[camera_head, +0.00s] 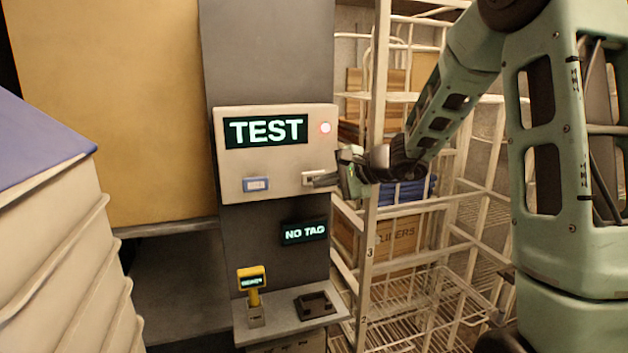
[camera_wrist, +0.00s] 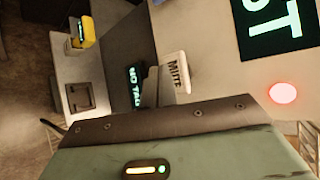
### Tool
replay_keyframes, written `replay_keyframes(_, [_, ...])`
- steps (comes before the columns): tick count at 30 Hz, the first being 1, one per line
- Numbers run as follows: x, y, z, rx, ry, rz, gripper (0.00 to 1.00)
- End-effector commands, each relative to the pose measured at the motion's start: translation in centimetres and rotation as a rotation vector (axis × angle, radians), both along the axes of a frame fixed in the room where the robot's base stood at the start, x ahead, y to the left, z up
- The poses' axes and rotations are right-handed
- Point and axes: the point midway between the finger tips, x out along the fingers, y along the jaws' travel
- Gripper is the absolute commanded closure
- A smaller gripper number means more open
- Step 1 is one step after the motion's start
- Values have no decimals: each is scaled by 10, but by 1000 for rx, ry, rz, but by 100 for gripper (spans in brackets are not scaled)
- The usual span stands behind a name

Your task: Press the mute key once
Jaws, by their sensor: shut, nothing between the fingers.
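The white mute key (camera_head: 308,177) is at the lower right of the pale control panel (camera_head: 240,162), under the TEST display. In the wrist view the key (camera_wrist: 178,70) reads MUTE and is partly covered by my fingers. My gripper (camera_head: 322,182) is shut and empty, with its tips right at the key from the right side. It also shows in the wrist view (camera_wrist: 152,88), its fingers overlapping the key plate. I cannot tell whether the tips touch the key. A round red light (camera_head: 325,128) glows on the panel.
A blue-framed key (camera_head: 256,184) sits to the left on the panel. Below are a NO TAG display (camera_head: 304,231), a yellow handheld device (camera_head: 251,281) and a dark tray (camera_head: 314,305) on a ledge. A wire rack (camera_head: 400,235) stands close to the right, behind my arm.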

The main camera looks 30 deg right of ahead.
Motion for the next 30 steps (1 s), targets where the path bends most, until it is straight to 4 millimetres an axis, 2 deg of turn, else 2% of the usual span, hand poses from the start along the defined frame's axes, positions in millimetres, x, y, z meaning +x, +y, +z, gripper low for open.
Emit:
replay_keyframes(9, [8, -2, -1, 0, -1, 0, 100])
replay_keyframes(30, [12, -3, 0, -1, 0, 0, 100])
